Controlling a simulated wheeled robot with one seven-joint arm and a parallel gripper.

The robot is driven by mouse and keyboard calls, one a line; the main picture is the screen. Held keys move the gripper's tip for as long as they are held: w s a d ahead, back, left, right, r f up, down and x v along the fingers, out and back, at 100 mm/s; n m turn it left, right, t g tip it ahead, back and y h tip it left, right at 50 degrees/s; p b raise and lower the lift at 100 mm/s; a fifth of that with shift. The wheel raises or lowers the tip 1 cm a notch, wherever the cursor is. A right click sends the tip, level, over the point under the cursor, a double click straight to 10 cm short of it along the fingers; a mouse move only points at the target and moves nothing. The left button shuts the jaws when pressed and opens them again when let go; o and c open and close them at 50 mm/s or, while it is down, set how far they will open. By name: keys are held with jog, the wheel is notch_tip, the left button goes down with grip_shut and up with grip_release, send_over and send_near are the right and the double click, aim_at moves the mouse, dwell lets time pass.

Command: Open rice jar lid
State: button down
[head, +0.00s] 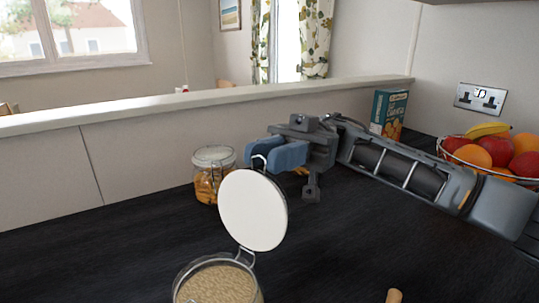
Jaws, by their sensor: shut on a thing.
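The rice jar (177,293) is a clear glass jar at the bottom of the head view, filled with pale grain. Its round white lid (253,210) stands raised, nearly upright, on a wire hinge at the jar's back rim. The jar's mouth is uncovered and the grain shows. My gripper (264,157) is at the lid's top edge, its blue fingers shut on the lid near a wire loop. The exact contact between the fingertips is partly hidden. The lower part of the jar is out of view.
A second clip-top jar (209,180) with orange-brown contents stands behind the lid. A teal box (389,112) and a wire fruit bowl (522,178) are at the right by the wall. A wooden handle end (394,296) shows at the bottom. The dark worktop (335,235) is clear between.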

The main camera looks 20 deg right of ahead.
jog(key=shift+f, duration=0.1)
jog(key=c, duration=1)
grip_release()
jog(key=shift+o, duration=0.2)
jog(key=b+v, duration=0.1)
jog(key=v, duration=0.6)
jog(key=shift+w+d, duration=0.25)
